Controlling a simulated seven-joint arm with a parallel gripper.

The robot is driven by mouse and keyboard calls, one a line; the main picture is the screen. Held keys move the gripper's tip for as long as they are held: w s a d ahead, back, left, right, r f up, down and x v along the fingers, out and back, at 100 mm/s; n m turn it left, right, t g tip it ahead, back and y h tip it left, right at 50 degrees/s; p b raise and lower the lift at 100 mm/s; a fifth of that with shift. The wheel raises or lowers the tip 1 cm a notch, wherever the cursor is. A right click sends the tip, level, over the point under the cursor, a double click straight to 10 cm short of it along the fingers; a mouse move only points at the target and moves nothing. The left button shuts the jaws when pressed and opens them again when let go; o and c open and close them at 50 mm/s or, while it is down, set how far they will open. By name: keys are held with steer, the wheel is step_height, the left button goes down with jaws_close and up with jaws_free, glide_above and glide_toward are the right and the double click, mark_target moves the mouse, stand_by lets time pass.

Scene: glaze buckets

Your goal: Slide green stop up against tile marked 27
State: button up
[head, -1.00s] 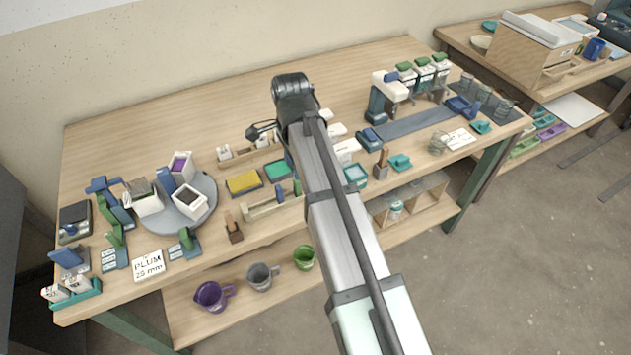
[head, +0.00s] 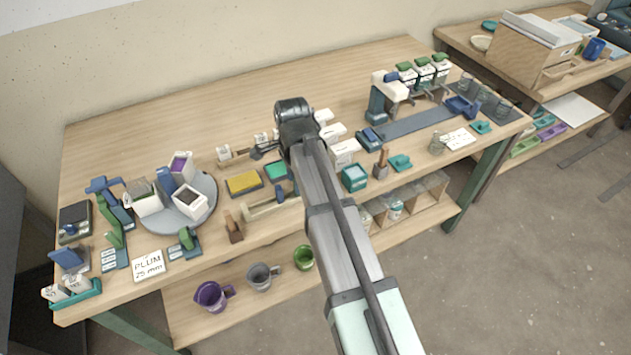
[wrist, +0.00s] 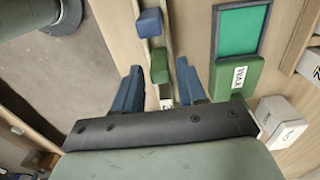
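A narrow wooden rail (wrist: 143,12) carries a blue block (wrist: 148,22) and a green stop (wrist: 159,65) in the wrist view. A small white tile (wrist: 166,103) sits farther down the rail, partly hidden by my gripper; its number cannot be read. My gripper (wrist: 160,78) is open and empty, one blue finger on each side of the rail, with the stop in line with the gap. I cannot tell their height above it. In the head view the rail (head: 262,209) and blue block (head: 280,193) show, but my arm hides the stop and fingertips.
A green pad (head: 276,171) and a yellow pad (head: 243,183) lie behind the rail. A labelled green box (wrist: 235,75) and a white box (wrist: 280,120) stand close beside my gripper. A turntable (head: 205,205) with containers is at left. The table's back is clear.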

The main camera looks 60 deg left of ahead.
jaws_close()
steer(key=shift+w, duration=2.4)
steer(key=shift+o, duration=0.3)
jaws_free()
steer(key=shift+r, duration=0.15)
steer(key=shift+r, duration=3.4)
